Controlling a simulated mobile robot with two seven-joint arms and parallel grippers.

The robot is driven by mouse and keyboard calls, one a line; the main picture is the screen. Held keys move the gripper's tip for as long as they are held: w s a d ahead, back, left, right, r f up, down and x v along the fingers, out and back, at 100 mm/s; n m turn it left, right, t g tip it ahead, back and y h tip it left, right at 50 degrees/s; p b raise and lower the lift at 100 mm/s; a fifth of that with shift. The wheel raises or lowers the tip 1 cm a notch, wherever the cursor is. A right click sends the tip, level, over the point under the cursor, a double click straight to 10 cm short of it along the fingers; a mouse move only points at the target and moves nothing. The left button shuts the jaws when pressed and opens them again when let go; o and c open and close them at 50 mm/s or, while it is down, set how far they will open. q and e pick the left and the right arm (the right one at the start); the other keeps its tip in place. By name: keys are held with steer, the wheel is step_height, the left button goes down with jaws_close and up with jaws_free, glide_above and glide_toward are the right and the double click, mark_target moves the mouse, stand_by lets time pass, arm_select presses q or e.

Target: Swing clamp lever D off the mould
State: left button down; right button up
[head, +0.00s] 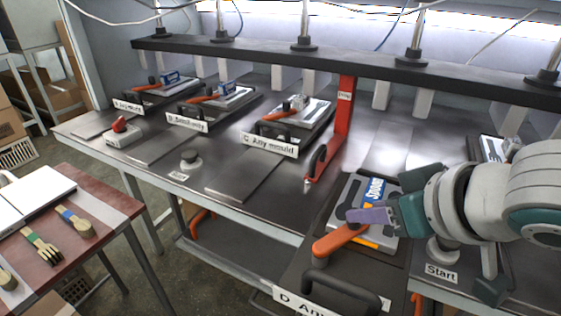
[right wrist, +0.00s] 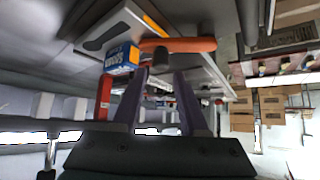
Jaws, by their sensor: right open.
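Clamp lever D (head: 336,240) is an orange bar at station D. It runs from a pivot at the front left of the mould up over the mould's left part, and its far end is hidden behind my gripper. The mould (head: 375,241) is a grey plate with a blue-and-orange "SPOON" label. My right gripper (head: 368,215) is open at the lever's far end, above the mould. In the right wrist view, the lever (right wrist: 196,44) and its dark end lie just beyond the open purple fingers (right wrist: 161,74); I see no grip on it. My left gripper is not in view.
A red upright post (head: 344,112) with a red-and-black lever stands behind left of station D. Station C (head: 268,146) and others lie farther left. A black handle (head: 340,292) is in front. A "Start" button (head: 442,250) is at right. A dark beam (head: 340,64) spans the back.

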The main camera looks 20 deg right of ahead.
mark_target(344, 228)
steer(key=shift+b+x, duration=0.45)
steer(key=shift+x, duration=1.9)
jaws_close()
